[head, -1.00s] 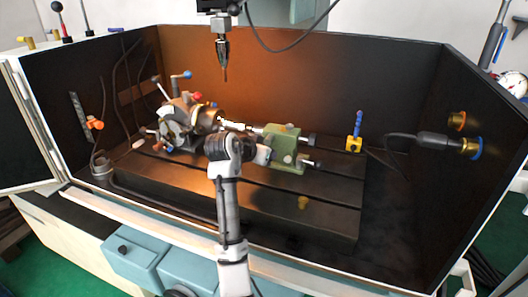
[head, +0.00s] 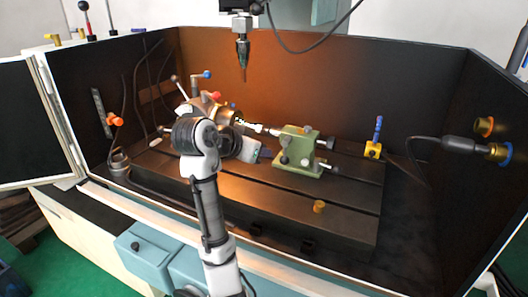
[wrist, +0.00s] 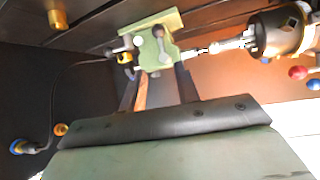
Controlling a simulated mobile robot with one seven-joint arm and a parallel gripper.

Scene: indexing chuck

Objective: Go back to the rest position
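My gripper (wrist: 160,88) shows in the wrist view with its two fingers apart and nothing between them. In the head view my arm's end is in front of the indexing chuck (head: 228,109), hiding part of it, and the fingers are hard to make out. The dark chuck also shows at the upper right of the wrist view (wrist: 277,32). A silver shaft (head: 262,130) lies between the chuck and the green tailstock (head: 297,147). The tailstock also shows beyond my fingertips in the wrist view (wrist: 157,48); the fingers overlap its lower edge in the picture, and contact cannot be told.
The slotted black table (head: 345,198) carries these parts. A spindle with a pointed tool (head: 242,52) hangs above. A yellow block with a blue handle (head: 373,149) stands right of the tailstock. Dark enclosure walls surround the table; a cabled plug (head: 460,143) is at the right wall.

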